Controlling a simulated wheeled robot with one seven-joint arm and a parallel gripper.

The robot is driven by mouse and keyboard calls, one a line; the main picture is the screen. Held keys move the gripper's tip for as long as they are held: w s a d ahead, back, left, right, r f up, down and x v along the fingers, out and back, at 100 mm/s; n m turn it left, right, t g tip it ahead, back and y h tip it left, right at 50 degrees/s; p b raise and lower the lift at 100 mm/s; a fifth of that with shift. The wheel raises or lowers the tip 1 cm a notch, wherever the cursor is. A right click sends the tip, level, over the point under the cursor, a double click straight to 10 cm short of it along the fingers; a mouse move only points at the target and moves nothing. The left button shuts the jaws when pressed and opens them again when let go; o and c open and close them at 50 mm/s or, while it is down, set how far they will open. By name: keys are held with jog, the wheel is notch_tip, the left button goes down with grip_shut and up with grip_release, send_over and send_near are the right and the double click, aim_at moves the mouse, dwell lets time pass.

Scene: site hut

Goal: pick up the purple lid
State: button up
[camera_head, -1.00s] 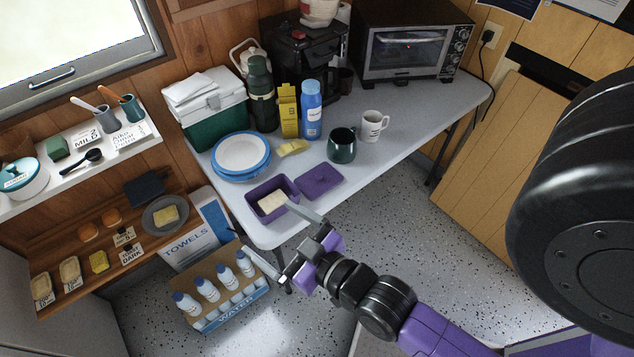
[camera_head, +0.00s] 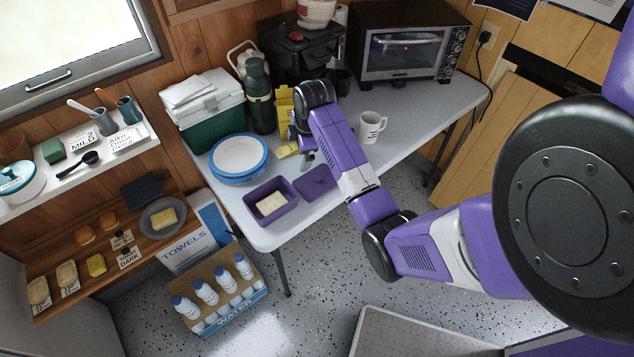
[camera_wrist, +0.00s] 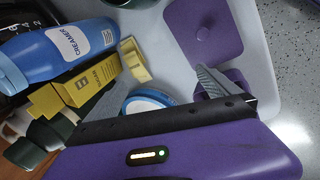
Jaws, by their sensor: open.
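The purple lid (camera_head: 317,182) lies flat on the table, to the right of the purple tub (camera_head: 262,193), which holds a pale block. My arm partly covers the lid's right side in the head view. In the wrist view the lid (camera_wrist: 215,45) is at the top, a rounded square with a small knob. My gripper (camera_head: 306,160) is open and empty, pointing down over the table just behind the lid. In the wrist view its fingers (camera_wrist: 158,78) are spread apart, short of the lid. The tub (camera_wrist: 238,78) shows partly behind the right finger.
A yellow block (camera_head: 287,149) and blue-rimmed plates (camera_head: 240,176) are near my gripper. The blue creamer bottle (camera_wrist: 65,50) and yellow carton (camera_wrist: 88,82) stand close on its left in the wrist view. A white mug (camera_head: 371,126) stands right of my arm.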

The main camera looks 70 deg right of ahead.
jog(key=s+n+g+y, duration=0.1)
jog(key=s, duration=0.1)
jog(key=s+a+n+g+y, duration=0.1)
jog(key=s, duration=0.1)
jog(key=s+a+n+g, duration=0.1)
jog(key=s+n, duration=0.1)
jog(key=shift+f+y, duration=0.4)
jog(key=shift+s+a+f, duration=0.1)
jog(key=shift+f, duration=0.15)
jog(key=f, duration=0.7)
jog(key=shift+d+f+p, duration=0.1)
jog(key=shift+d+p, duration=0.1)
jog(key=shift+p, duration=0.2)
jog(key=c, duration=1.1)
notch_tip(320, 180, up, 12)
jog(key=r, duration=0.1)
notch_tip(320, 180, up, 7)
jog(key=p, duration=0.7)
send_over(317, 177)
